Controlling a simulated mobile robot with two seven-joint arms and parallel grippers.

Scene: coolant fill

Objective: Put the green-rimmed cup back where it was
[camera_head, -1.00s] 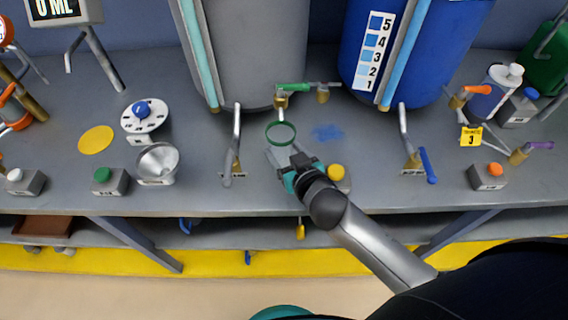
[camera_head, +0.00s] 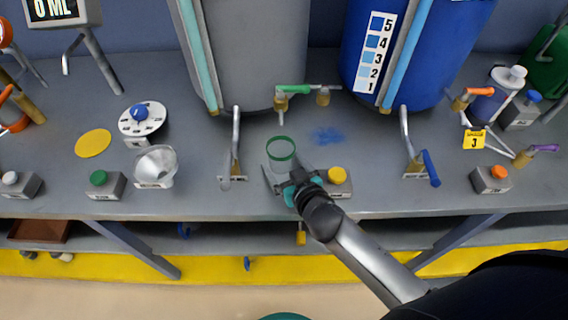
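The green-rimmed cup (camera_head: 281,148) is clear-walled and looks upright on the grey bench, in front of the green-handled tap (camera_head: 292,89) of the grey tank. My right gripper (camera_head: 286,172) is at the cup's near side. Its fingers are spread apart, one toward each side of the cup, and it looks open. Whether a finger still touches the cup I cannot tell. My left gripper is not in view.
A blue patch (camera_head: 327,135) marks the bench right of the cup. A yellow-topped button box (camera_head: 338,182) stands close right of my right gripper. A metal funnel (camera_head: 156,165) and a yellow disc (camera_head: 93,143) are at left. A blue tank (camera_head: 400,60) stands behind right.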

